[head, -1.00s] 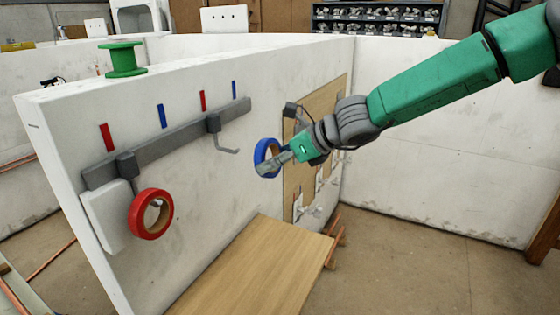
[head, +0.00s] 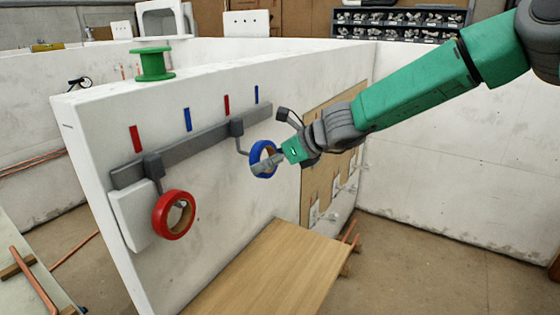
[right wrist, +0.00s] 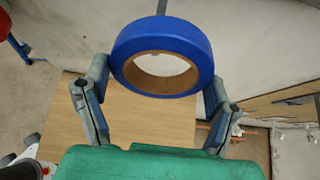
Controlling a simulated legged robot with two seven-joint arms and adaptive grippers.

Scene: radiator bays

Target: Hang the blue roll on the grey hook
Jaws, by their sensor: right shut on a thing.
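The blue roll (head: 257,152) is held off the wall by my right gripper (head: 268,163), which is shut on its lower edge. In the right wrist view the blue roll (right wrist: 163,38) lies across the fingertips of my right gripper (right wrist: 155,82), with its hole facing the camera. The empty grey hook (head: 237,130) hangs from the grey rail, and its bent tip ends close to the left side of the roll. I cannot tell whether the tip enters the hole. My left gripper is not in view.
A red roll (head: 160,215) hangs on the other grey hook (head: 153,166) at the left. The grey rail (head: 195,142) runs along the white wall. A wooden board (head: 270,270) lies below, and a green spool (head: 153,64) stands on the wall's top.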

